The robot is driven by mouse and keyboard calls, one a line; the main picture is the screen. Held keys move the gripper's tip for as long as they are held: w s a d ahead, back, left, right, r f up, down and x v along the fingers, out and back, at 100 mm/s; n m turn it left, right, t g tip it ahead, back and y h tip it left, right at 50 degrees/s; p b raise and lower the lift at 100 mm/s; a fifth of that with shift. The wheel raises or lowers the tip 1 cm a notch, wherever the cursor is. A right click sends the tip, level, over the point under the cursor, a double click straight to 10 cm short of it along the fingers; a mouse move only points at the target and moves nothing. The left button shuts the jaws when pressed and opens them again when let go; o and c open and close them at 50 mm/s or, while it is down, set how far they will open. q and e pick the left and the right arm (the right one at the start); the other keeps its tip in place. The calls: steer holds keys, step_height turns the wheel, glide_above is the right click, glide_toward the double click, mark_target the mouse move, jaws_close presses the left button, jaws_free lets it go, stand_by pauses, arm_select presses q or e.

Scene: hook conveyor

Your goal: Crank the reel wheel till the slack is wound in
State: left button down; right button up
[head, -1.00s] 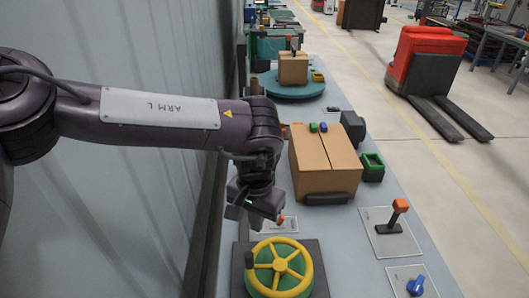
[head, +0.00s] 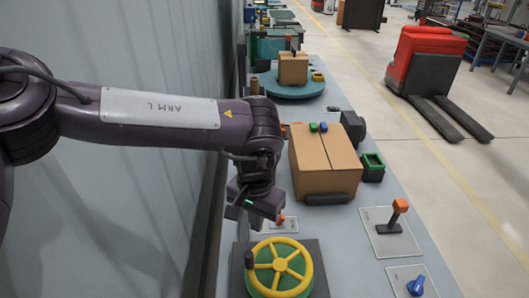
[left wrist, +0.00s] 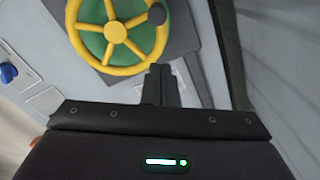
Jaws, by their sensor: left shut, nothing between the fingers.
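The reel wheel (head: 280,267) is a yellow spoked wheel over a green disc, on a dark square base at the bottom of the head view. Its dark crank knob (head: 249,260) stands on the left of the rim. The wheel also shows at the top of the left wrist view (left wrist: 117,31), with the knob (left wrist: 157,15) at its right. My left gripper (head: 255,217) hangs above and beyond the wheel, apart from it. In the left wrist view its fingers (left wrist: 161,72) are together and empty, near the wheel's base. No rope or slack can be made out. My right gripper is not in view.
A cardboard box (head: 325,160) stands on the bench beyond the wheel. An orange-topped lever (head: 394,216) and a blue knob (head: 416,286) are to the right. A grey wall (head: 120,220) runs close along the left. A red pallet truck (head: 425,62) stands on the floor.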

mark_target(255, 259)
arm_select(q)
steer(key=shift+f+b, duration=2.25)
steer(key=shift+f, duration=1)
steer(key=shift+s, duration=0.1)
steer(key=shift+s+a, duration=0.2)
steer(key=shift+s, duration=0.1)
steer(key=shift+s+a+r+p, duration=0.1)
steer(key=shift+s+p, duration=0.2)
steer(key=shift+s, duration=0.95)
